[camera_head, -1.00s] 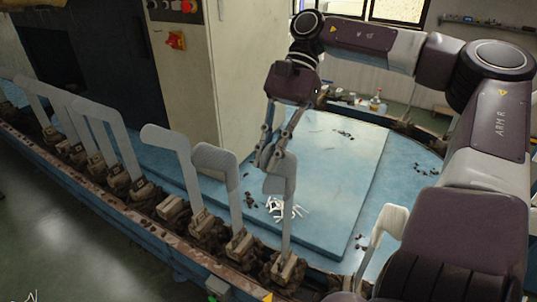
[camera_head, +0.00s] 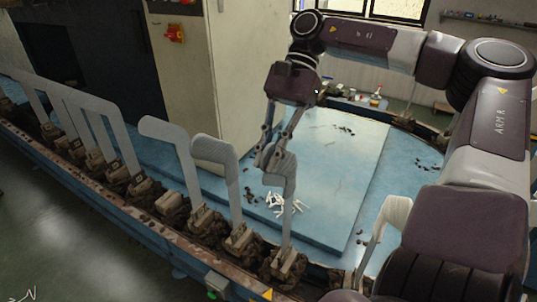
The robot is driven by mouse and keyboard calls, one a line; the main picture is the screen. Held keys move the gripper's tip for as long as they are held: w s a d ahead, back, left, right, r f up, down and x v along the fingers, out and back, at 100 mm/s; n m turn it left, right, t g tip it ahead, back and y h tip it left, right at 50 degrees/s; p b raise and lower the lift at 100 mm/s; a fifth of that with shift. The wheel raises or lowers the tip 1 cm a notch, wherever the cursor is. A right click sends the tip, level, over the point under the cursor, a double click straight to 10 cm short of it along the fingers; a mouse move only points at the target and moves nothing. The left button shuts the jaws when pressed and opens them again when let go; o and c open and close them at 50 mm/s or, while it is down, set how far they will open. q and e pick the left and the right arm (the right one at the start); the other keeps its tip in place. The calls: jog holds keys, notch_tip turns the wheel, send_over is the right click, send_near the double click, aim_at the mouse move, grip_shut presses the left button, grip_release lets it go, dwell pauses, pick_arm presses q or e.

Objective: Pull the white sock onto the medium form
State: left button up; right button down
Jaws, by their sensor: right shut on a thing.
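My right gripper (camera_head: 268,155) points down at the top of the nearest upright form in the row. It is shut, with its fingers at the bent top of that form. The top of this form (camera_head: 283,170) looks grey and textured; the fingers partly hide it, and I cannot make out the cloth's edge. The form's lower shaft (camera_head: 287,215) is bare, pale grey and upright. A form with a whitish, ribbed top (camera_head: 397,210) stands at the right, partly behind my arm. I cannot tell which form is medium. My left gripper is out of view.
More upright forms (camera_head: 168,130) stand on brown clamps along the blue oval machine to the left. Small white pieces (camera_head: 286,202) and dark scraps lie on the blue platform (camera_head: 340,165) behind the form. A tall cabinet (camera_head: 185,80) stands at the back left.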

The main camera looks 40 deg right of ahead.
jog(key=shift+f+b, duration=1.55)
jog(key=shift+f, duration=0.4)
jog(key=c, duration=1.9)
grip_release()
jog(key=v, duration=1.2)
jog(key=shift+w, duration=0.1)
